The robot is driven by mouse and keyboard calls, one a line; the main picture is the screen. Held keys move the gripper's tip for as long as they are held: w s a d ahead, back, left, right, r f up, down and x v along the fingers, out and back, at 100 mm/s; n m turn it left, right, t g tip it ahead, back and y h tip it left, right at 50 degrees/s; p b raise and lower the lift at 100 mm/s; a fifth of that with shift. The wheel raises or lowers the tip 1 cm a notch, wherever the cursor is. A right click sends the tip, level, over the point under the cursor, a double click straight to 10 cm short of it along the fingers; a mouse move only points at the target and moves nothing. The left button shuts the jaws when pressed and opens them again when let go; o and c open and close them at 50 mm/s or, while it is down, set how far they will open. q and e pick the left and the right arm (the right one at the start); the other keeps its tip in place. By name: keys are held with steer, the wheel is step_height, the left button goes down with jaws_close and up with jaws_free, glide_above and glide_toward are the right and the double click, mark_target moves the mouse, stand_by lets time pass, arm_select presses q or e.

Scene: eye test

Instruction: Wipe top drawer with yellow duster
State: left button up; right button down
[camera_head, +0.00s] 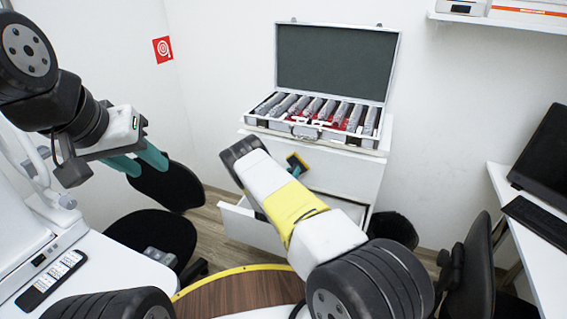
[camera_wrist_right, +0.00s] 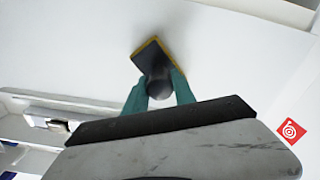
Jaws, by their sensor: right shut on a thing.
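The duster (camera_head: 298,162) has a dark pad with a yellow edge and a rounded dark handle. In the right wrist view the teal fingers of my right gripper (camera_wrist_right: 158,92) are shut on the handle of the duster (camera_wrist_right: 153,57). The pad is at the white front of the cabinet; I cannot tell whether it touches. The top drawer front (camera_head: 346,176) is flat, white and closed, partly behind my right arm in the head view. My left gripper (camera_head: 140,160) is empty at the left, its teal fingers apart, far from the cabinet.
A lower drawer (camera_head: 249,222) is pulled out. An open case (camera_head: 335,62) with several wrapped items stands on the cabinet. Dark chairs (camera_head: 155,235) stand at left and right (camera_head: 470,275). A remote (camera_head: 52,277) lies at left.

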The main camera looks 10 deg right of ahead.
steer(key=shift+v, duration=2.85)
steer(key=shift+s+d+f, duration=0.1)
steer(key=shift+s, duration=0.05)
steer(key=v, duration=0.3)
